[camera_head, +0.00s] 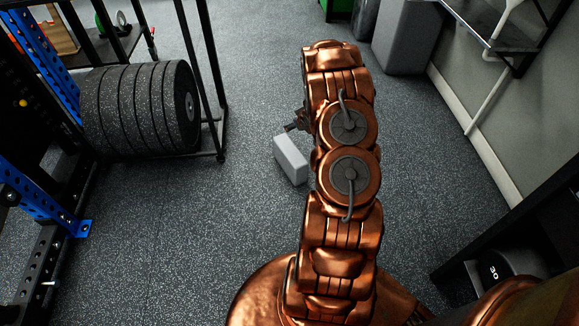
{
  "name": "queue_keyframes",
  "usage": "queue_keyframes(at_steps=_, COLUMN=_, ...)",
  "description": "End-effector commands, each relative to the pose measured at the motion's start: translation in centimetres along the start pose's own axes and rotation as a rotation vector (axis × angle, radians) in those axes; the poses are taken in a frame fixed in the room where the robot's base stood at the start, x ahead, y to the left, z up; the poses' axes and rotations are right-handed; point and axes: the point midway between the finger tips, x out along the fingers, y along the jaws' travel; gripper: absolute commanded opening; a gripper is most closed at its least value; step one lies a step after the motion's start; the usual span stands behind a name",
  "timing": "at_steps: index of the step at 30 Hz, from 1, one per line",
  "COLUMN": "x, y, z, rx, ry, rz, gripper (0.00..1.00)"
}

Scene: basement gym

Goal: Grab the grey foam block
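A light grey foam block (291,159) lies on the speckled dark floor near the middle of the view, just left of my copper arm. My gripper (292,127) shows only in small part, as dark pieces sticking out from behind the arm just above the block's far end. Most of the gripper is hidden by the arm. I cannot tell whether its fingers touch the block or whether they are open.
A rack with several black weight plates (140,108) stands at left, beside a blue and black frame (38,205). A large grey box (405,38) stands at the back right by the wall. A dark shelf unit (520,215) is at right. Floor left of the block is clear.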

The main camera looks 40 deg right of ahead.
Motion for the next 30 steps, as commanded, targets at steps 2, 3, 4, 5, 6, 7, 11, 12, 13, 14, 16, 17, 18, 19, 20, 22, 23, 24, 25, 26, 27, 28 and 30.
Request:
queue_keyframes(at_steps=2, x=3.1, y=-0.5, z=3.5, rx=0.021, ry=0.035, rz=-0.017, gripper=1.0)
queue_keyframes(at_steps=3, x=4.2, y=-0.7, z=4.5, rx=0.03, ry=0.062, rz=-0.026, gripper=1.0)
queue_keyframes(at_steps=4, x=5.0, y=-0.8, z=5.3, rx=0.037, ry=0.078, rz=-0.032, gripper=1.0)
queue_keyframes(at_steps=5, x=5.8, y=-1.1, z=6.2, rx=0.046, ry=0.096, rz=-0.039, gripper=1.0)
queue_keyframes(at_steps=6, x=6.8, y=-1.3, z=7.2, rx=0.056, ry=0.125, rz=-0.047, gripper=1.0)
queue_keyframes(at_steps=7, x=7.5, y=-1.5, z=7.9, rx=0.063, ry=0.143, rz=-0.053, gripper=1.0)
queue_keyframes(at_steps=11, x=10.3, y=-2.6, z=11.1, rx=0.104, ry=0.23, rz=-0.078, gripper=1.0)
queue_keyframes(at_steps=12, x=10.9, y=-3.0, z=12.0, rx=0.119, ry=0.255, rz=-0.084, gripper=1.0)
queue_keyframes(at_steps=13, x=11.4, y=-3.2, z=12.7, rx=0.128, ry=0.271, rz=-0.089, gripper=1.0)
queue_keyframes(at_steps=14, x=11.7, y=-3.4, z=13.2, rx=0.137, ry=0.288, rz=-0.092, gripper=1.0)
queue_keyframes(at_steps=16, x=12.4, y=-3.9, z=14.1, rx=0.156, ry=0.326, rz=-0.1, gripper=1.0)
queue_keyframes(at_steps=17, x=12.7, y=-4.0, z=14.5, rx=0.164, ry=0.337, rz=-0.103, gripper=1.0)
queue_keyframes(at_steps=18, x=12.9, y=-4.2, z=14.9, rx=0.172, ry=0.351, rz=-0.105, gripper=1.0)
queue_keyframes(at_steps=19, x=13.1, y=-4.3, z=15.1, rx=0.177, ry=0.362, rz=-0.106, gripper=1.0)
queue_keyframes(at_steps=20, x=13.2, y=-4.3, z=15.2, rx=0.181, ry=0.373, rz=-0.107, gripper=1.0)
queue_keyframes(at_steps=22, x=13.3, y=-4.4, z=15.3, rx=0.187, ry=0.389, rz=-0.108, gripper=1.0)
queue_keyframes(at_steps=23, x=13.4, y=-4.5, z=15.4, rx=0.189, ry=0.393, rz=-0.109, gripper=1.0)
queue_keyframes(at_steps=24, x=13.5, y=-4.5, z=15.4, rx=0.191, ry=0.397, rz=-0.11, gripper=1.0)
queue_keyframes(at_steps=25, x=13.7, y=-4.5, z=15.3, rx=0.191, ry=0.399, rz=-0.11, gripper=1.0)
queue_keyframes(at_steps=26, x=13.8, y=-4.6, z=15.3, rx=0.191, ry=0.4, rz=-0.11, gripper=1.0)
queue_keyframes(at_steps=27, x=14.1, y=-4.6, z=15.2, rx=0.191, ry=0.4, rz=-0.111, gripper=1.0)
queue_keyframes(at_steps=28, x=14.3, y=-4.6, z=15.1, rx=0.191, ry=0.4, rz=-0.111, gripper=1.0)
queue_keyframes(at_steps=30, x=14.9, y=-4.8, z=15.0, rx=0.191, ry=0.397, rz=-0.113, gripper=1.0)
